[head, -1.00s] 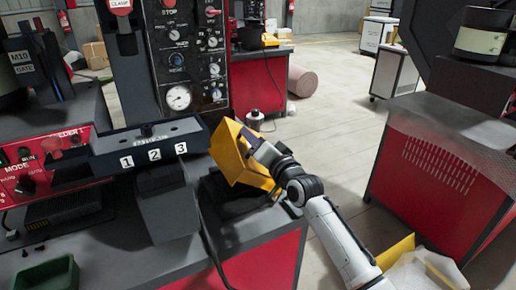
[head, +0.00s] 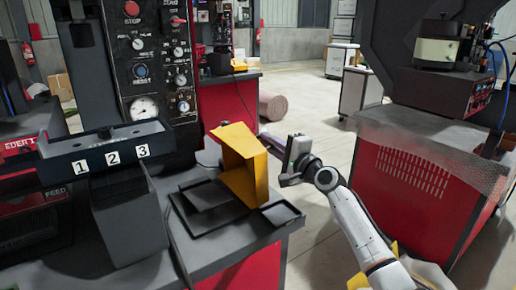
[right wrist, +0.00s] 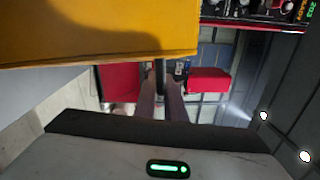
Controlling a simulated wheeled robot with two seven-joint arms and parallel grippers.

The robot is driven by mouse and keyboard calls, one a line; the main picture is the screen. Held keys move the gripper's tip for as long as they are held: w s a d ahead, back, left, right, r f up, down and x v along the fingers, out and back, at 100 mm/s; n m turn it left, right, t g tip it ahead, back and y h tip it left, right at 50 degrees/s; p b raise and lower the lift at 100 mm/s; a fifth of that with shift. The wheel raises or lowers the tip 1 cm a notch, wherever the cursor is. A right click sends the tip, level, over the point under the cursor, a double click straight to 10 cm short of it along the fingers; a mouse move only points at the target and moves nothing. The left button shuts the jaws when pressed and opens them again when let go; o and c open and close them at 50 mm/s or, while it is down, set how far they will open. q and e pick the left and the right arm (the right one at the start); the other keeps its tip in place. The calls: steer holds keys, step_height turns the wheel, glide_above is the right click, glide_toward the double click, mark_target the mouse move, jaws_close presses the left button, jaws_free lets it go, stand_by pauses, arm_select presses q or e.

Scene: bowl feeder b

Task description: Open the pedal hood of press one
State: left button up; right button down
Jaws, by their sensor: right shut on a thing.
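The yellow pedal hood (head: 247,168) of press one stands swung up at the right side of its dark base (head: 204,195), with its open side facing left. The dark pedal plate and tray show uncovered beside it. My right gripper (head: 268,142) reaches in from the right, shut at the hood's upper right edge. In the right wrist view, the fingers (right wrist: 161,102) are closed on a thin dark piece just below the yellow hood (right wrist: 95,30), likely its handle; the exact contact is partly hidden. My left gripper is not in view.
A dark block labelled 1, 2, 3 (head: 108,157) stands left of the hood. The press control panel (head: 158,70) with gauge rises behind. A red cabinet with a mesh guard (head: 425,165) stands at the right. Open floor lies between.

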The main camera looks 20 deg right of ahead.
steer(key=shift+w+d+f+m+b, duration=0.15)
steer(key=shift+d+f+m+b, duration=0.4)
steer(key=shift+d, duration=0.2)
steer(key=c, duration=1.8)
jaws_free()
steer(key=shift+c, duration=0.2)
steer(key=p+v, duration=0.1)
steer(key=v, duration=0.9)
steer(key=shift+p, duration=0.4)
